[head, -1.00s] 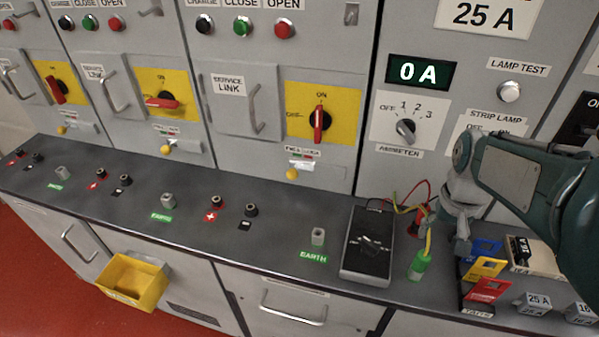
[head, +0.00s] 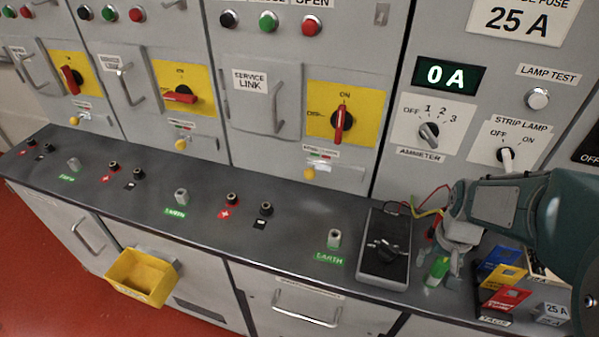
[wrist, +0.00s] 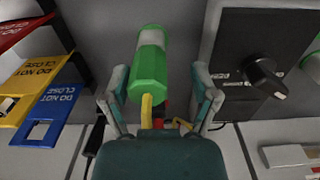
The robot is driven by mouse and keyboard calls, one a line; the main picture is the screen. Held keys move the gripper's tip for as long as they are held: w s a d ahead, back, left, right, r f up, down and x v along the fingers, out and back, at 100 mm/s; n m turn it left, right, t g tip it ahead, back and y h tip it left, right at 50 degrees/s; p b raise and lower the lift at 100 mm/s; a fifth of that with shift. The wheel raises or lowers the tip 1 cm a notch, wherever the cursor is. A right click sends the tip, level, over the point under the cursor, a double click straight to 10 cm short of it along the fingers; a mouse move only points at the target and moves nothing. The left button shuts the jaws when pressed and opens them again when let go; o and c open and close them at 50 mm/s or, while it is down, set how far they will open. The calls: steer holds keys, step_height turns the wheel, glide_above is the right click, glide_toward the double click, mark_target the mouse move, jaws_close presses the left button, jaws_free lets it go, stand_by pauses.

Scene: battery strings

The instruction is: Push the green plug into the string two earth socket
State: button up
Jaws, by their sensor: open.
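The green plug (head: 438,268) stands on the grey bench just right of the black test box, with a yellow lead from its top. In the wrist view the green plug (wrist: 149,75) lies between my spread fingers, with gaps on both sides. My gripper (head: 452,250) is open and at the plug, partly hiding it; its fingers also show in the wrist view (wrist: 160,88). Three grey earth sockets with green EARTH labels show: left (head: 73,165), middle (head: 181,197) and right (head: 335,239). All look empty; no string numbers are readable.
The black test box (head: 385,275) with a knob stands left of the plug. Tag holders (head: 502,285) in blue, yellow and red stand close on the right. A yellow bin (head: 140,278) hangs in front.

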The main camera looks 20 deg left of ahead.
steer(key=shift+d, duration=0.6)
jaws_close()
steer(key=shift+a, duration=0.1)
steer(key=shift+a+r, duration=0.1)
steer(key=shift+r, duration=2.35)
steer(key=shift+r, duration=2.5)
steer(key=shift+s, duration=0.1)
